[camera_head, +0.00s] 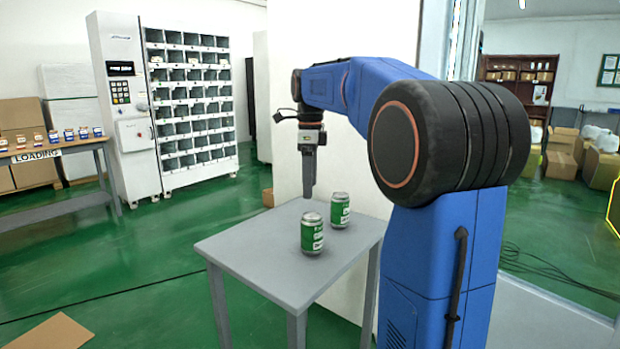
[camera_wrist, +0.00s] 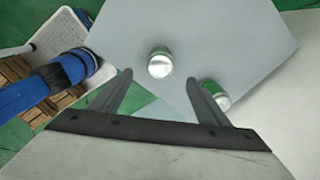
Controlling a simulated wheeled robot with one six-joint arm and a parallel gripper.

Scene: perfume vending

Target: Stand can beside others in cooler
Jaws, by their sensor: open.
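Two green cans with silver tops stand upright on a small grey table (camera_head: 250,262). The nearer can (camera_head: 312,233) is left of the farther can (camera_head: 340,210). My gripper (camera_head: 309,193) hangs pointing down above the table, close to the cans and apart from them. In the wrist view my gripper (camera_wrist: 160,80) is open with nothing between its fingers. There one can (camera_wrist: 159,62) shows ahead of the fingertips and another can (camera_wrist: 216,95) shows beside the right finger, partly covered by it. No cooler can be made out in either view.
A white vending cabinet (camera_head: 127,110) with many compartments stands at the back left. A loading table (camera_head: 62,150) with small boxes is at far left. Shelves (camera_head: 517,85) and cartons (camera_head: 560,155) are at back right. A flat cardboard piece (camera_head: 50,335) lies on the open green floor.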

